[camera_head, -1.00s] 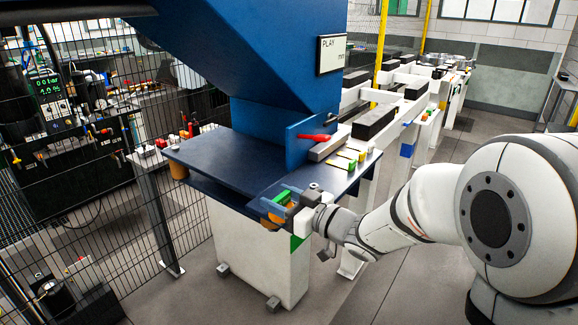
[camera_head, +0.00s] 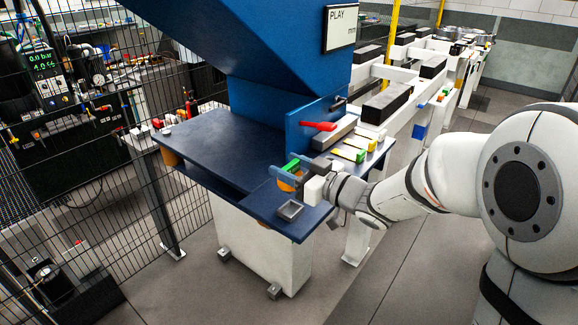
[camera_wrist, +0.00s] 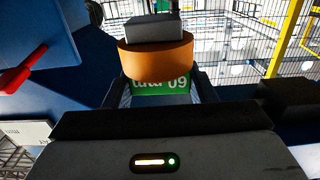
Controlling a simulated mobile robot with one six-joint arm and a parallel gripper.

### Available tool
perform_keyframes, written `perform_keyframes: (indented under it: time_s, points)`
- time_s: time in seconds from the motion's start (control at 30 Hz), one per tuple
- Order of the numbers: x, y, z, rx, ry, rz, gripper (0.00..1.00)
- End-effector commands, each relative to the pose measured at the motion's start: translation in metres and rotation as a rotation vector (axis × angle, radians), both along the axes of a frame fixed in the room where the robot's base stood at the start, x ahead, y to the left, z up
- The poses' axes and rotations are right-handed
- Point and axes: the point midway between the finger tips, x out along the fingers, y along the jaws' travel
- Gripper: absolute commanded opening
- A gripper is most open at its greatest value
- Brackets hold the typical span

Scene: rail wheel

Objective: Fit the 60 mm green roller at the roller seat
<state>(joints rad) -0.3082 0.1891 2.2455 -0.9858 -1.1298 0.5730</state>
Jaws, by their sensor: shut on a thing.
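My gripper (camera_head: 291,176) is shut on the roller, which has an orange round body (camera_head: 288,181) and a green part. In the wrist view the orange body (camera_wrist: 155,59) sticks out beyond the jaws. Its green face (camera_wrist: 160,87) between them reads "60 mm" upside down. A grey block (camera_wrist: 153,28) shows just past the orange body; I cannot tell whether it is part of it. In the head view the roller is over the blue table (camera_head: 215,140), behind an empty-looking grey square holder (camera_head: 289,210). I cannot identify the roller seat.
A blue upright plate with a red handle (camera_head: 318,126) stands close behind my gripper, also seen in the wrist view (camera_wrist: 20,72). Green and yellow pieces (camera_head: 355,150) lie at the table's right side. A mesh fence (camera_head: 150,190) stands left. The table's left part is clear.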

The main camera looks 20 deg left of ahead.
Motion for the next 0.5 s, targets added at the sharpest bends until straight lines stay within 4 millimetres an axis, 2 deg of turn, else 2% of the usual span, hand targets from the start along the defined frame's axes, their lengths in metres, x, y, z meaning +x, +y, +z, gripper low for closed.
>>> perform_keyframes:
  time_s: [0.17,0.5]
  points:
    - [-0.002,0.0,-0.001,-0.002,-0.006,-0.031,0.23]
    - [-0.001,-0.001,-0.032,-0.003,-0.004,-0.03,0.23]
